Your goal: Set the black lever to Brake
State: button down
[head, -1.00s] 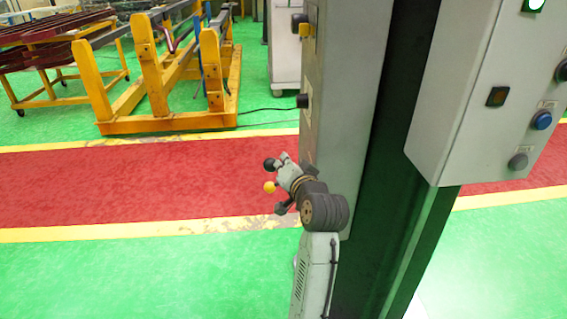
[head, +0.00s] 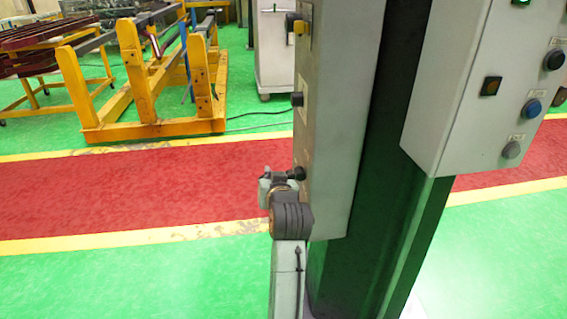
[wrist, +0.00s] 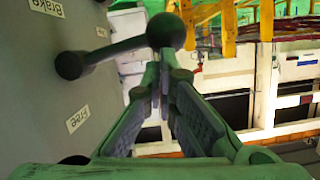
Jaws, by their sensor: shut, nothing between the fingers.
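The black lever (wrist: 118,47) is in the wrist view. Its round hub sits on a grey panel at the left, and its arm runs right and slightly up to a black ball knob (wrist: 166,31). A "Brake" label (wrist: 46,7) is at the upper left and a "Free" label (wrist: 78,118) is below the hub. My gripper (wrist: 163,60) is shut and empty, its fingertips right at the knob. Whether they touch it I cannot tell. In the head view my wrist covers much of the gripper, beside a dark knob (head: 297,173) on the box edge.
The tall grey control box (head: 340,130) stands right beside my arm, on a dark green column (head: 385,200). A button box (head: 470,120) is at the right. A yellow frame (head: 150,100) stands farther back. The red walkway (head: 120,200) to the left is clear.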

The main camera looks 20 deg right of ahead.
notch_tip(320, 180, down, 2)
jog(key=shift+a+f+n+h+b, duration=0.2)
jog(key=shift+n+h+b, duration=0.15)
jog(key=shift+n, duration=0.45)
jog(key=shift+f, duration=0.1)
